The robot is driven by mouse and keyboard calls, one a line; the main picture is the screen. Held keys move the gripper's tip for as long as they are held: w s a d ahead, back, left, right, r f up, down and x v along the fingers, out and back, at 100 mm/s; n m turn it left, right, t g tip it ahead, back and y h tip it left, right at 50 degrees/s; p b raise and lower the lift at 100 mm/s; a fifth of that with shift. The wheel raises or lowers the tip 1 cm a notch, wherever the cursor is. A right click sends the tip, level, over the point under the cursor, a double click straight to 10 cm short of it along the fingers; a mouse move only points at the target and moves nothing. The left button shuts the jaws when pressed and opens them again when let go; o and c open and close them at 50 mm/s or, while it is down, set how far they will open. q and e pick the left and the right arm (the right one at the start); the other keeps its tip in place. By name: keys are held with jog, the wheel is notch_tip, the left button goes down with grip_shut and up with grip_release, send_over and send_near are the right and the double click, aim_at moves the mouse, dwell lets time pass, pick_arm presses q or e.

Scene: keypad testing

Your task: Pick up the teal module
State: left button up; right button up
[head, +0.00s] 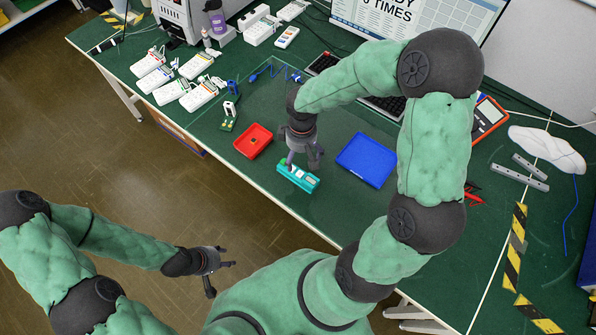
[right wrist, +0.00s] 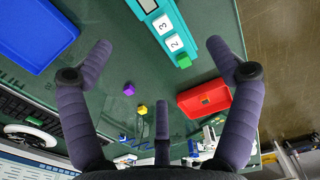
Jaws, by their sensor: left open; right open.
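The teal module (head: 298,178) lies on the green table near its front edge, between the red tray and the blue tray. In the right wrist view the teal module (right wrist: 153,14) shows at the top, with white tiles marked 3 and 2, a small display and a green cube at one end. My right gripper (head: 303,163) is open, pointing down just above the module and partly covering it in the head view. In the right wrist view its spread fingers (right wrist: 160,46) are empty. My left gripper (head: 222,278) is open and empty, away from the table over the floor.
A purple cube (right wrist: 129,89) and a yellow cube (right wrist: 142,110) lie loose. White keypads (head: 198,96) and a keyboard (head: 384,106) stand farther back.

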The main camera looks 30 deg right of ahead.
aim_at(301, 171)
notch_tip(301, 171, down, 6)
jog(key=shift+d+r+b, duration=0.15)
jog(key=shift+r+b, duration=0.05)
jog(key=shift+b, duration=0.85)
notch_tip(301, 171, down, 5)
jog(key=shift+b, duration=1.15)
